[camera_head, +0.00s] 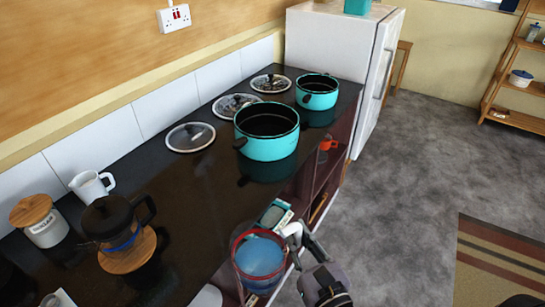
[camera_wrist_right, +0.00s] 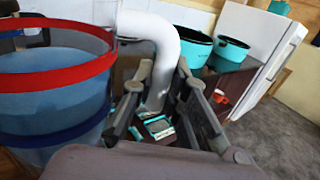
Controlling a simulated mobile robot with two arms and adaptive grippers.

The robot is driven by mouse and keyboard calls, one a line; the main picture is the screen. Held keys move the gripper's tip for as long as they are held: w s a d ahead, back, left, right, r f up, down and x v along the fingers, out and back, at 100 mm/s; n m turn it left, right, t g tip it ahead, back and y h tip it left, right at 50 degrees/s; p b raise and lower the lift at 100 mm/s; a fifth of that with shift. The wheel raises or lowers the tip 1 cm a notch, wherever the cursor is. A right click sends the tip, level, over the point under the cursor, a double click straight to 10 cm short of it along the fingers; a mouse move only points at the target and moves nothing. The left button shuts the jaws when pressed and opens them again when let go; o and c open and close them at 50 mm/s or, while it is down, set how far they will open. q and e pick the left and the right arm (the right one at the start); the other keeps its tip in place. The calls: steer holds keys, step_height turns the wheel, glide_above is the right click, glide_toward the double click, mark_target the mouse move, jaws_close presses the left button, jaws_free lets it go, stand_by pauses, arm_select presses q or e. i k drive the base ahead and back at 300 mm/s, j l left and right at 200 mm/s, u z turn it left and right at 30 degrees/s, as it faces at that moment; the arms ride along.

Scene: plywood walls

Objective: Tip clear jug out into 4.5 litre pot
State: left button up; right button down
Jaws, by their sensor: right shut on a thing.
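The clear jug (camera_head: 258,258) has a red rim, a blue band lower down and bluish contents. It is roughly upright at the counter's front edge, and it also shows at the left of the right wrist view (camera_wrist_right: 50,95). My right gripper (camera_head: 297,240) is shut on its white handle (camera_wrist_right: 162,50). Two turquoise pots stand uncovered farther back on the counter: a larger one (camera_head: 267,145) and a smaller one (camera_head: 317,98). Their litre sizes cannot be read. The jug is apart from both pots. My left gripper is not in view.
Glass lids (camera_head: 190,137) lie along the wall behind the pots. A black coffee pot (camera_head: 113,220), white jug (camera_head: 91,188) and wooden-lidded canister (camera_head: 42,222) stand at left. Dark counter (camera_head: 190,195) is clear between jug and larger pot. A white fridge (camera_head: 330,45) stands beyond.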

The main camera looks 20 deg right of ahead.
mark_target(266, 131)
steer(key=i+l, duration=0.1)
steer(key=l, duration=0.25)
steer(key=i+l, duration=0.15)
steer(key=l, duration=0.2)
steer(key=i+l, duration=0.1)
steer(key=l, duration=0.3)
steer(key=i+l, duration=0.1)
steer(key=l, duration=0.25)
steer(key=i+l, duration=0.15)
steer(key=l, duration=0.2)
steer(key=i+l, duration=0.1)
steer(key=l, duration=0.25)
steer(key=u, duration=0.05)
